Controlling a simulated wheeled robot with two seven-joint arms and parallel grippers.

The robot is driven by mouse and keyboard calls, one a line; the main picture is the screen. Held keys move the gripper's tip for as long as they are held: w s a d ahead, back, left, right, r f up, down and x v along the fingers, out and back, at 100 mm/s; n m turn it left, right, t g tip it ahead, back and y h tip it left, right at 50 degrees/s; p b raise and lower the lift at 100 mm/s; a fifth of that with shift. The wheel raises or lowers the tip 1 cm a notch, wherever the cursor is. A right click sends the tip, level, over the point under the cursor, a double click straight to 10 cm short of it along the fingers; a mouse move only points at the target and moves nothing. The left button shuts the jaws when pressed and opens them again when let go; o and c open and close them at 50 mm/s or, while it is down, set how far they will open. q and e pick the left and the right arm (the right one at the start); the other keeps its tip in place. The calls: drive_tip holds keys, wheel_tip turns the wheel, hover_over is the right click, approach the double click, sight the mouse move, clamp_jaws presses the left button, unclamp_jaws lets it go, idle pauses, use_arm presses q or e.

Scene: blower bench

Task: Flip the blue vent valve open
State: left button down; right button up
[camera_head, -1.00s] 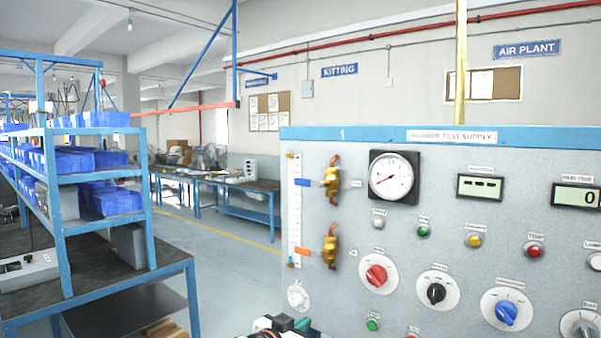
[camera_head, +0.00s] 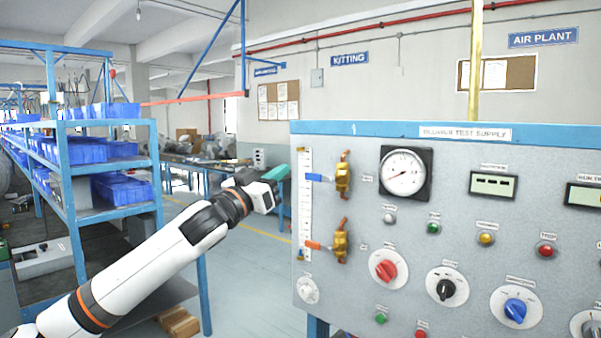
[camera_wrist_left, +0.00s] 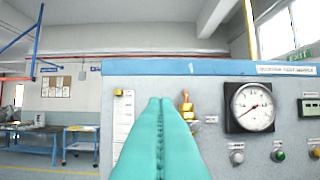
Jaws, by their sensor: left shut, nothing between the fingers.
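The blue vent valve is a brass valve body (camera_head: 343,176) with a blue lever (camera_head: 315,178), at the upper left of the grey panel. The lever points left, roughly level. My left gripper (camera_head: 281,172) has teal fingers, shut and empty, just left of the lever in the head view, with a visible gap. In the left wrist view the shut fingertips (camera_wrist_left: 160,101) point at the panel, left of the brass valve body (camera_wrist_left: 187,108). The fingers hide the blue lever there. My right gripper is not in view.
A second brass valve (camera_head: 341,243) with an orange lever (camera_head: 316,246) sits below. A gauge (camera_head: 405,173) is right of the blue valve, with knobs and buttons below. A shelf rack (camera_head: 107,215) with blue bins stands at left. Air before the panel is clear.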

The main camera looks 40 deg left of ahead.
use_arm(q)
wheel_tip(320, 180, up, 4)
drive_tip(key=p, duration=0.7)
hover_over(313, 177)
drive_tip(key=s, duration=0.3)
drive_tip(key=f, duration=0.3)
drive_tip(key=w+f+p, duration=0.1)
drive_tip(key=shift+a+f, duration=0.25)
drive_tip(key=shift+f, duration=0.15)
drive_tip(key=shift+s, duration=0.1)
